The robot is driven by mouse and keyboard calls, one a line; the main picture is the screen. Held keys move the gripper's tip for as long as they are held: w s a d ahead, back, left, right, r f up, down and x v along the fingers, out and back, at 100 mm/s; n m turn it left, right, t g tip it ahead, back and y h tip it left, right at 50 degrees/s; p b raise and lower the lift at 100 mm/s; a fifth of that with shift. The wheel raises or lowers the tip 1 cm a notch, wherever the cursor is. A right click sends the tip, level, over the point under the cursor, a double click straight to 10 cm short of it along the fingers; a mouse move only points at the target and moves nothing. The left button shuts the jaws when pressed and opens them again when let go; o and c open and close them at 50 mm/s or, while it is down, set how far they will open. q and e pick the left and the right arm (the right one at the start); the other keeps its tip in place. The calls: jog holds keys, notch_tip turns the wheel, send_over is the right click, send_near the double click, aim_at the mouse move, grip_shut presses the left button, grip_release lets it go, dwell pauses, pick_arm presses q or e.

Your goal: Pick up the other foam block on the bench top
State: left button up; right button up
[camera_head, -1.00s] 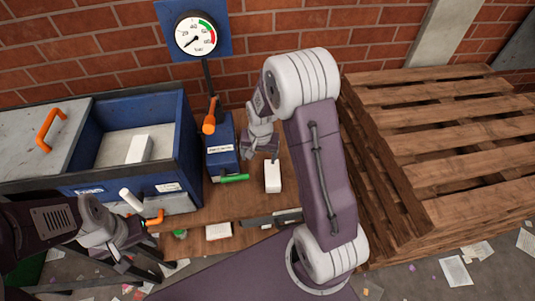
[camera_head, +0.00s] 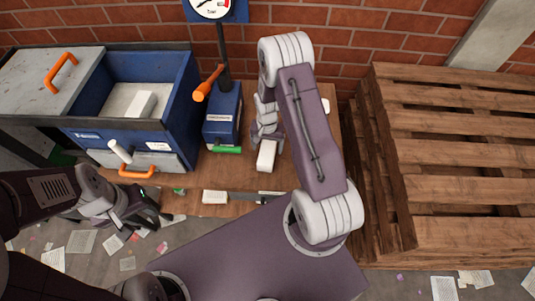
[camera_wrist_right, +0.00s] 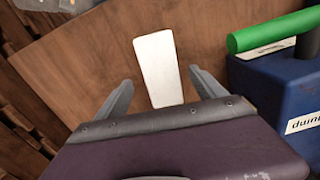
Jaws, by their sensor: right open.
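A white foam block (camera_head: 267,155) lies on the wooden bench top (camera_head: 185,185), right of the blue box. In the right wrist view the block (camera_wrist_right: 158,60) lies lengthwise between my right gripper's fingers (camera_wrist_right: 160,76). The fingers are open, one on each side; I cannot tell their height above the bench. In the head view my right gripper (camera_head: 267,138) is at the block's far end, partly hidden by my arm. A second white block (camera_head: 141,104) lies inside the blue bin (camera_head: 178,110). My left gripper (camera_head: 150,208) is low at the bench's left front; its opening is unclear.
A blue box (camera_head: 222,118) with a green handle (camera_head: 227,150) stands close left of the block. A gauge post (camera_head: 222,50) with an orange lever (camera_head: 207,84) rises behind. Wooden pallets (camera_head: 450,160) are stacked at right. A small white thing (camera_head: 326,105) shows behind my right arm.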

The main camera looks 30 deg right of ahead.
jog(key=shift+d+f, duration=0.15)
jog(key=shift+f, duration=0.15)
notch_tip(320, 180, down, 5)
jog(key=shift+w+p, duration=0.15)
jog(key=shift+p, duration=0.4)
jog(key=shift+f, duration=0.1)
jog(key=c, duration=1.2)
jog(key=shift+c, duration=1)
jog(key=shift+w+r, duration=0.1)
jog(key=shift+r, duration=0.4)
notch_tip(320, 180, up, 3)
jog(key=shift+r+b, duration=0.1)
jog(key=shift+b, duration=0.4)
jog(key=s+a+r, duration=0.5)
jog(key=s+r, duration=0.2)
jog(key=s, duration=0.3)
jog(key=shift+s+a+b, duration=0.15)
jog(key=shift+s+b, duration=0.2)
jog(key=shift+b, duration=0.1)
